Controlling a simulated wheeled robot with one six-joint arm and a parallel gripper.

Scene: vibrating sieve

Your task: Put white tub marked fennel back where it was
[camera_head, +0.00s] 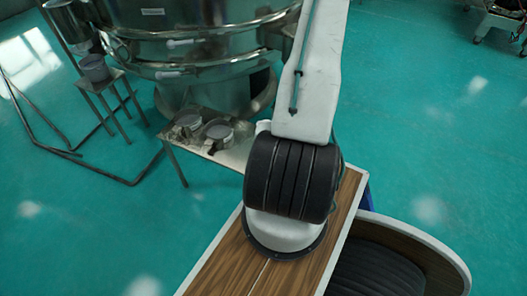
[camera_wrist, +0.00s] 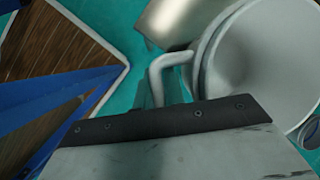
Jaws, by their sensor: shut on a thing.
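A white tub (camera_wrist: 265,60) with a side handle (camera_wrist: 170,68) fills the upper right of the wrist view, its open mouth facing the camera. My gripper (camera_wrist: 162,92) is shut on the handle; the fingertips are mostly hidden behind the gripper body. No fennel marking can be read. In the head view my arm hides the gripper, and only a small white patch (camera_head: 262,127), possibly the tub, shows beside the arm at the table's right end.
A low metal table (camera_head: 232,157) carries several grey metal cups, including one at its left (camera_head: 187,121) and one at its middle (camera_head: 218,131). The large steel sieve (camera_head: 190,45) stands behind it. A small stool (camera_head: 100,82) holds another container.

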